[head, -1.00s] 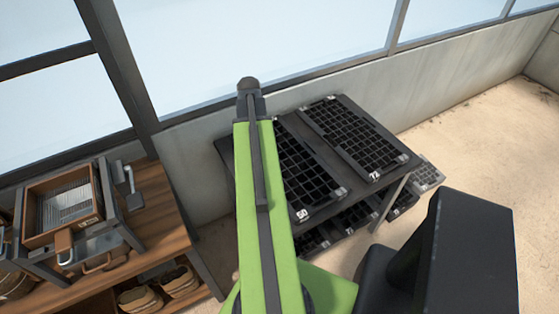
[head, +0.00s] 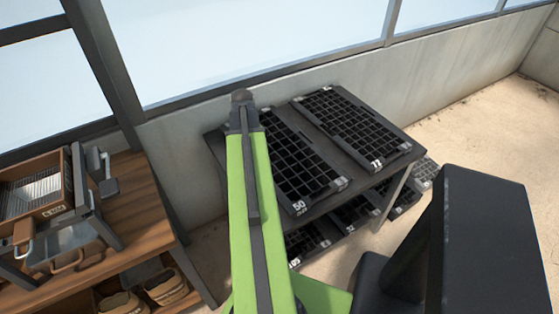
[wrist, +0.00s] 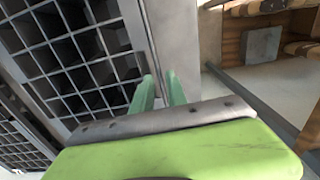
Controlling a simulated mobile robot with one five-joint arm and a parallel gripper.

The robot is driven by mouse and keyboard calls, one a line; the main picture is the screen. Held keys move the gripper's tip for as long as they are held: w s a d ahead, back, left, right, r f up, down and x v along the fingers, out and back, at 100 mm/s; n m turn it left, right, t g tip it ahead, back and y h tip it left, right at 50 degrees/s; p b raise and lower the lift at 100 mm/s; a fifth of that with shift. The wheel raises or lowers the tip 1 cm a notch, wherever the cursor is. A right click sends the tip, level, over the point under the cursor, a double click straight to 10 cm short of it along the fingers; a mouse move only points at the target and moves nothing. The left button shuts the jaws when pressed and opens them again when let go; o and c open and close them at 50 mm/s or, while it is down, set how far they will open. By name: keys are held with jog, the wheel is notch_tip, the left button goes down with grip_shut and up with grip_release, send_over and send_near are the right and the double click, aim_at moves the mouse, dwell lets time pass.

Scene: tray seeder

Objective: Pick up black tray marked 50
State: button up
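The black tray marked 50 (head: 319,196) lies flat on the left of a dark table, a grid of empty square cells with its white label at the near corner. My arm covers its left side in the head view. In the wrist view a black gridded tray (wrist: 137,35) fills the upper left, beside a bare grey strip of table. My gripper (wrist: 160,82) shows two green fingers with a narrow gap, over the border between tray edge and grey strip. It appears open and empty; whether it touches the tray cannot be told. The fingers are hidden in the head view.
A second black tray (head: 376,163), its label looking like 77, lies on the right of the dark table (head: 401,161). More trays (head: 355,212) sit below. A wooden bench (head: 150,210) with a seeder box (head: 40,205) stands at left. A wall and windows are behind.

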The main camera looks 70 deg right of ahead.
notch_tip(320, 180, down, 5)
jog(key=b, duration=0.5)
jog(key=shift+d+f, duration=0.1)
jog(key=shift+f, duration=0.1)
jog(key=shift+r, duration=0.2)
jog(key=shift+c, duration=0.5)
grip_shut()
